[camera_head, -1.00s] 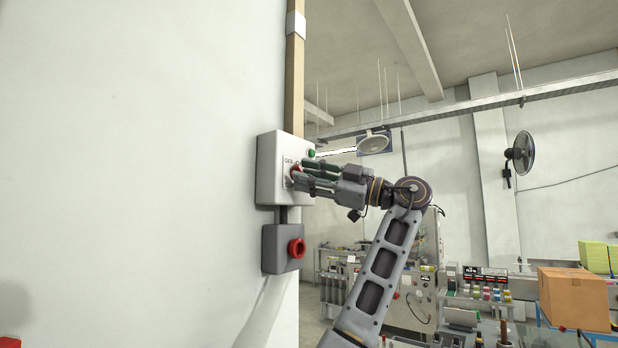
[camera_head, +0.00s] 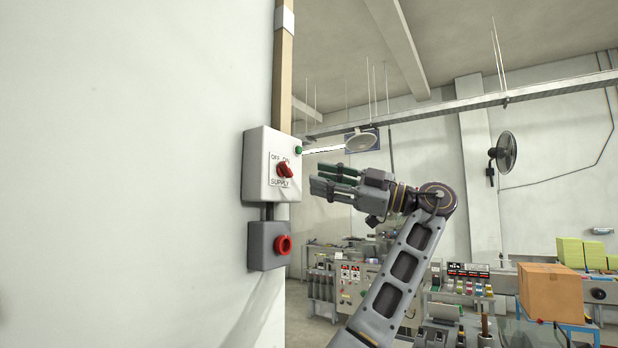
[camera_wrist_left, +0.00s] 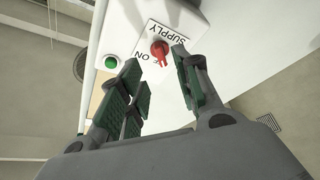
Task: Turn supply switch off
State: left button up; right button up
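The supply switch is a red rotary knob (camera_head: 285,170) on a light grey box (camera_head: 257,165) fixed to the wall edge. A white plate behind it reads OFF, ON and SUPPLY. The knob is turned at a slant; I cannot tell surely which label it points to. In the left wrist view the red knob (camera_wrist_left: 159,49) shows upside down beyond the fingertips. My left gripper (camera_head: 335,180) is open and empty, to the right of the box and apart from the knob. Its fingers (camera_wrist_left: 158,85) are spread with green pads. My right gripper is not in view.
A green lamp (camera_head: 298,150) sits on the box's upper right; it also shows in the wrist view (camera_wrist_left: 111,62). A darker box with a red round button (camera_head: 283,244) hangs below. The wall (camera_head: 120,170) fills the left. Benches and a cardboard box (camera_head: 550,292) stand far right.

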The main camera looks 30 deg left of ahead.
pick_arm(q)
jog(key=shift+v, duration=2.4)
